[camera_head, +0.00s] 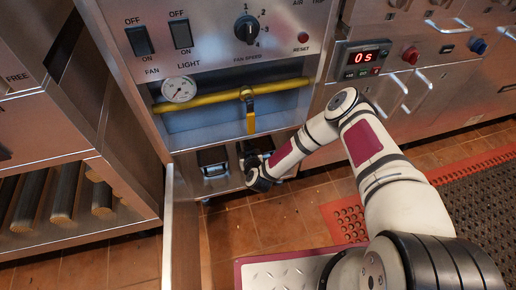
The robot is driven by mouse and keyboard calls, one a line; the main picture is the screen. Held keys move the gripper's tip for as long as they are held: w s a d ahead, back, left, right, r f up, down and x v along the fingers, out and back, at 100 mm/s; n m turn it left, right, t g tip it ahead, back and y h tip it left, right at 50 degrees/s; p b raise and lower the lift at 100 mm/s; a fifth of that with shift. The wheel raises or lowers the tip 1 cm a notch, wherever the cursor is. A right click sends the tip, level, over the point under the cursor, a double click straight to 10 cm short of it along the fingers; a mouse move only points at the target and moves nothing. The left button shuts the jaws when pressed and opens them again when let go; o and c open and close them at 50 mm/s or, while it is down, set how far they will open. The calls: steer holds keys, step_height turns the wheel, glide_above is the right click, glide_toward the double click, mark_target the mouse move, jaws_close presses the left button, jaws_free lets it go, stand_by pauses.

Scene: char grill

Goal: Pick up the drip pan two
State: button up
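Two small drip pans sit side by side in dark openings low on the steel cabinet, below the yellow pipe. The left drip pan (214,169) shows its metal front clearly. The right drip pan is mostly hidden behind my wrist, and no label shows which one is number two. My arm reaches forward and left to the right opening. My gripper (252,158) is a small dark shape at that opening, largely covered by my wrist. Its fingers cannot be made out, and I cannot tell whether it touches the pan.
An open cabinet door (181,225) stands edge-on just left of the pans. A yellow gas pipe (215,97) with a valve handle runs above. A rack with several logs (64,193) is at left. Tiled floor (232,232) is clear below; a red-edged mat (348,218) lies right.

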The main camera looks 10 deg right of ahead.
jaws_close()
stand_by(0.3)
